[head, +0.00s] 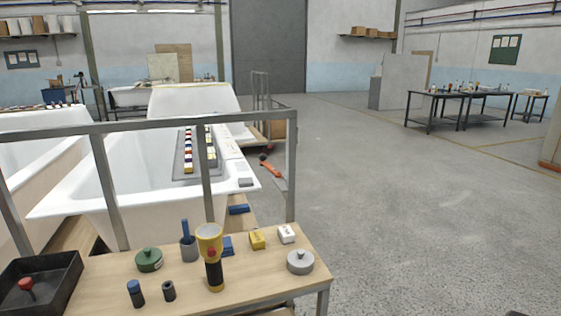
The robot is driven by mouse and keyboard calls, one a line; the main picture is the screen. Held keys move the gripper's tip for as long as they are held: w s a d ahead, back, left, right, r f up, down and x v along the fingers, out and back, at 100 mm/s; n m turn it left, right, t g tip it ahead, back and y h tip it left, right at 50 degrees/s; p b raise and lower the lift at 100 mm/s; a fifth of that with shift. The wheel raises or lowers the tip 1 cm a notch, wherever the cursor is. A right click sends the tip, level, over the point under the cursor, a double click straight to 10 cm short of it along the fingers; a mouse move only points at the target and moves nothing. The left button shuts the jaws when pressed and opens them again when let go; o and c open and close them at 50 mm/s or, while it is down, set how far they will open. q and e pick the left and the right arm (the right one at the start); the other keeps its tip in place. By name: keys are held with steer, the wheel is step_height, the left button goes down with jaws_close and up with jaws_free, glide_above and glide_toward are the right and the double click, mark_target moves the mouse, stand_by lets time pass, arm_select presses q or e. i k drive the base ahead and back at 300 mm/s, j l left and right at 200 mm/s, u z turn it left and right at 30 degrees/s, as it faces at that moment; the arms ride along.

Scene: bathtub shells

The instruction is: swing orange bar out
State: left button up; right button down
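A short orange bar (270,169) shows low down beyond the right end of the white bathtub shell (75,200), close to the floor. It slants down to the right, with a dark piece at its upper left end. Whether it is hinged, and to what, is too small to tell. Neither of my grippers can be made out in the head view. A small dark shape at the bottom edge, right of the middle, is cut off and cannot be identified.
A grey metal rail frame (291,165) stands between me and the tubs. In front is a wooden bench (245,290) with a yellow flashlight (209,245), tins, blocks and a black tray (42,283). The concrete floor to the right is clear up to dark tables (435,97).

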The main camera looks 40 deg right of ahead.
mark_target(272, 169)
steer(key=l+z, duration=0.35)
steer(key=i+l+z, duration=0.1)
steer(key=l+z, duration=0.55)
steer(key=i+l+z, duration=0.2)
steer(key=l+z, duration=0.2)
steer(key=i+l+z, duration=0.2)
steer(key=z, duration=0.2)
steer(key=i+l+z, duration=0.25)
steer(key=z, duration=0.15)
steer(key=i+l+z, duration=0.2)
steer(key=z, duration=0.2)
steer(key=i+u, duration=0.4)
steer(key=i+l+u, duration=0.1)
steer(key=i+u, duration=0.35)
steer(key=i+l+u, duration=0.25)
steer(key=i+u, duration=0.15)
steer(key=i, duration=0.1)
